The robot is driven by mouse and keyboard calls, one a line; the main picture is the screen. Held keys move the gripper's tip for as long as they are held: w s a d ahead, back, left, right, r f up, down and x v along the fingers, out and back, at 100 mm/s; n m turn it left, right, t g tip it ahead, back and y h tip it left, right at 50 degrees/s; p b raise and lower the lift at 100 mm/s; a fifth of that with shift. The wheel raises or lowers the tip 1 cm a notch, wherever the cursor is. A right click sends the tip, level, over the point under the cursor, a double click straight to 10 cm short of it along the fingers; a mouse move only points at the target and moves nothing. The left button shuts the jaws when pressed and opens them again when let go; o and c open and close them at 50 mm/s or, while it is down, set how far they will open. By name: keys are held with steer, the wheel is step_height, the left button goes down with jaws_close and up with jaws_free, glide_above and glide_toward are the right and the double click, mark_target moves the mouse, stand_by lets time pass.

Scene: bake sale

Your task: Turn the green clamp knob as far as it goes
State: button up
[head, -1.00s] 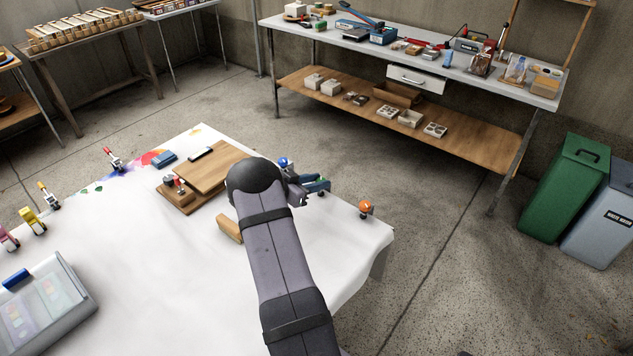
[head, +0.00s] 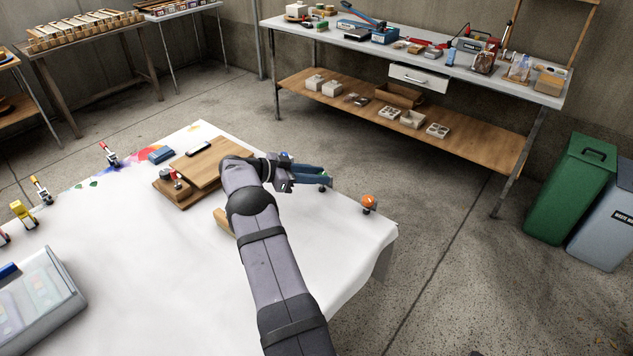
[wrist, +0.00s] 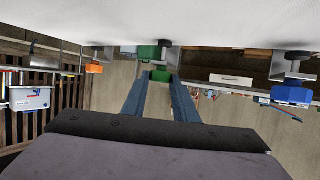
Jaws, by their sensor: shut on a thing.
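The green clamp knob (wrist: 160,76) shows between my fingertips in the wrist view, with a green part (wrist: 151,52) of its clamp just above it in that picture. My gripper (wrist: 160,84) is shut on the knob, one blue-grey finger on each side. My fingers hide most of the clamp there. I cannot tell how far the knob is turned.
An orange-knobbed clamp (head: 368,202) stands to the right; its knob also shows in the wrist view (wrist: 94,69). A blue-knobbed clamp (wrist: 292,95) is on the other side. A wooden board (head: 208,163) and a clear case (head: 45,305) are on the table (head: 150,240).

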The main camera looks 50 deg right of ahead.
steer(key=shift+d+r, duration=0.1)
steer(key=shift+r, duration=0.05)
steer(key=o, duration=1.1)
steer(key=shift+c, duration=0.2)
steer(key=shift+w, duration=0.1)
steer(key=shift+w+a, duration=0.15)
steer(key=shift+a, duration=0.2)
steer(key=b+v, duration=0.1)
steer(key=v, duration=0.5)
steer(key=shift+a+r, duration=0.2)
steer(key=shift+a, duration=0.05)
steer(key=shift+w, duration=0.15)
steer(key=shift+c, duration=0.2)
